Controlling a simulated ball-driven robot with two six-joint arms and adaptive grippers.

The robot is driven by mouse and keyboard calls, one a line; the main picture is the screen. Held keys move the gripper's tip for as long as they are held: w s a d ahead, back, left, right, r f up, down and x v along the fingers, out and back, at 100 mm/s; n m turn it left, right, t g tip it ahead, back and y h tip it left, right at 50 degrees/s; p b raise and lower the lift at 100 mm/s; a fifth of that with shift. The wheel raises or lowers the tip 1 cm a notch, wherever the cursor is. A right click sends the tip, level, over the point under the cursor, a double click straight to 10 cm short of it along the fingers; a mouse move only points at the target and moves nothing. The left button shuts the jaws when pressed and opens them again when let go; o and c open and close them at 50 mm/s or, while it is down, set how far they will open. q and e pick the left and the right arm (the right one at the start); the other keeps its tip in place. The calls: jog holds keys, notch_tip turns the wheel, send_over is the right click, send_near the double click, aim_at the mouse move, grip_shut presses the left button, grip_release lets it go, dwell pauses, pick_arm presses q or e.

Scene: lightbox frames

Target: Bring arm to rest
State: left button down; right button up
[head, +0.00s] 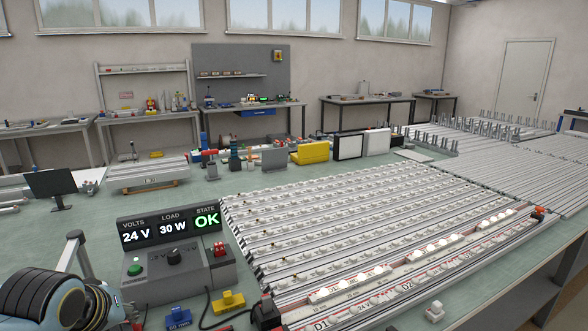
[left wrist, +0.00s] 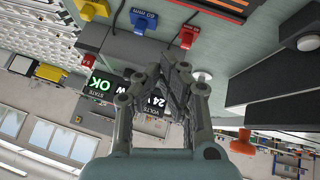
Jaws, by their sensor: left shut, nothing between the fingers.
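My left gripper (left wrist: 177,78) shows in the left wrist view with its fingers together and nothing between them. It is in front of the power supply's display. In the head view my left arm is at the bottom left corner, beside the power supply (head: 170,268), and its fingertips are hard to make out there. The power supply reads 24 V, 30 W and OK, and also shows in the left wrist view (left wrist: 130,47). My right gripper is in neither view.
Long rows of light strips (head: 350,235) cover the bench's middle and right. A blue block (head: 178,318) and a yellow block (head: 228,300) lie in front of the power supply, near a black cable. A dark monitor (head: 50,183) stands at the left.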

pick_arm(q)
jog(key=s+d+r+m+g, duration=0.15)
jog(key=s+m, duration=0.25)
jog(key=s, duration=0.9)
jog(key=s+d+r+m+g, duration=0.1)
jog(key=s+r+m+g, duration=0.2)
jog(key=s, duration=1)
jog(key=s+a+f+b, duration=0.15)
jog(key=f+b, duration=0.55)
jog(key=f, duration=1.3)
jog(key=s+a+f+b, duration=0.15)
jog(key=f+b, duration=0.45)
jog(key=f, duration=1.5)
jog(key=s+f+g+b, duration=0.1)
jog(key=s+f+b, duration=0.3)
jog(key=s+f, duration=0.4)
jog(key=s+f+g+b, duration=0.1)
jog(key=s+f+b, duration=0.3)
jog(key=s+f, duration=0.5)
notch_tip(320, 180, down, 6)
jog(key=shift+s+a+r+b, duration=0.15)
jog(key=shift+a+r+b, duration=0.15)
jog(key=shift+a, duration=0.15)
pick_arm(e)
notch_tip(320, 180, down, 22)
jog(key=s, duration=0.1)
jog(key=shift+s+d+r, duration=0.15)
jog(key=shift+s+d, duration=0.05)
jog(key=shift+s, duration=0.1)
